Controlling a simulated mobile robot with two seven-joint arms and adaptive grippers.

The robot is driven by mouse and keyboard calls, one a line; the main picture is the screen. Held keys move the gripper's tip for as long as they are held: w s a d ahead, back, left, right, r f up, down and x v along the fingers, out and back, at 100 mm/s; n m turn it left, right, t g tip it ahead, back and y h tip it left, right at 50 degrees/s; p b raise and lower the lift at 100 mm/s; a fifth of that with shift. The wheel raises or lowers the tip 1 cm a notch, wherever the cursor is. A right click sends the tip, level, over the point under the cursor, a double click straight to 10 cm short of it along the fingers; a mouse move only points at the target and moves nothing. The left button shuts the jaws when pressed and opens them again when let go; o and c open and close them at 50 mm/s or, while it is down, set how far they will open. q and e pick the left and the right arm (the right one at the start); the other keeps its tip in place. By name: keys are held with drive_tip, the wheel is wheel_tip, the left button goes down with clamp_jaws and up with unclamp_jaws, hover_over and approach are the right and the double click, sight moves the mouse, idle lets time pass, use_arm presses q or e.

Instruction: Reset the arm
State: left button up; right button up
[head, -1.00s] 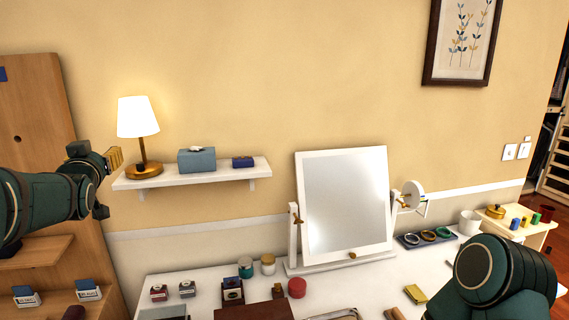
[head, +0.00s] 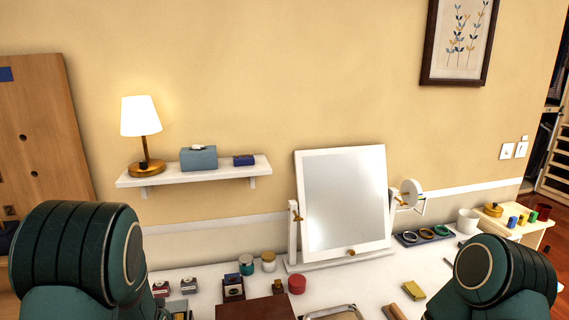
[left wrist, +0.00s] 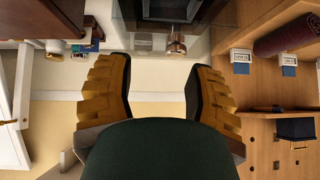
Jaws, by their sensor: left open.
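My left arm shows in the head view at the lower left only as a dark green elbow link; its gripper is out of that view. In the left wrist view my left gripper (left wrist: 159,95) is open, with its two yellow-and-black fingers wide apart and nothing between them. My right arm shows in the head view as a dark green link at the lower right, and its gripper is not in view.
A white dressing table (head: 200,268) carries a tilting mirror (head: 344,200), jars and small boxes. A wall shelf (head: 205,172) holds a lit lamp (head: 142,130) and two boxes. A wooden cabinet (head: 45,140) stands at the left; its shelves show in the left wrist view.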

use_arm(q)
drive_tip(key=s+d+f+g, duration=0.1)
drive_tip(key=s+f, duration=0.1)
drive_tip(key=f, duration=0.1)
drive_tip(key=s+d+f+g+h, duration=0.1)
drive_tip(key=s+f, duration=0.2)
drive_tip(key=s+d+f, duration=0.1)
drive_tip(key=s+f, duration=0.1)
drive_tip(key=f, duration=0.2)
drive_tip(key=shift+s+d+g, duration=0.1)
drive_tip(key=shift+s+g, duration=0.15)
drive_tip(key=shift+g, duration=0.15)
drive_tip(key=s+d+f+g+h, duration=0.2)
drive_tip(key=s+d+f, duration=0.1)
drive_tip(key=s+d, duration=0.3)
drive_tip(key=s+d+f+n+g+h, duration=0.1)
drive_tip(key=s+d+f+g+h, duration=0.2)
drive_tip(key=s, duration=0.4)
drive_tip(key=s+d+f+h, duration=0.1)
drive_tip(key=s+d+f, duration=0.3)
drive_tip(key=s+d, duration=0.25)
drive_tip(key=w+d+f+m+t+b, duration=0.1)
drive_tip(key=w+f+b, duration=0.3)
drive_tip(key=b, duration=0.6)
drive_tip(key=shift+w+d+f, duration=0.25)
drive_tip(key=shift+w+d, duration=0.35)
drive_tip(key=shift+w, duration=0.3)
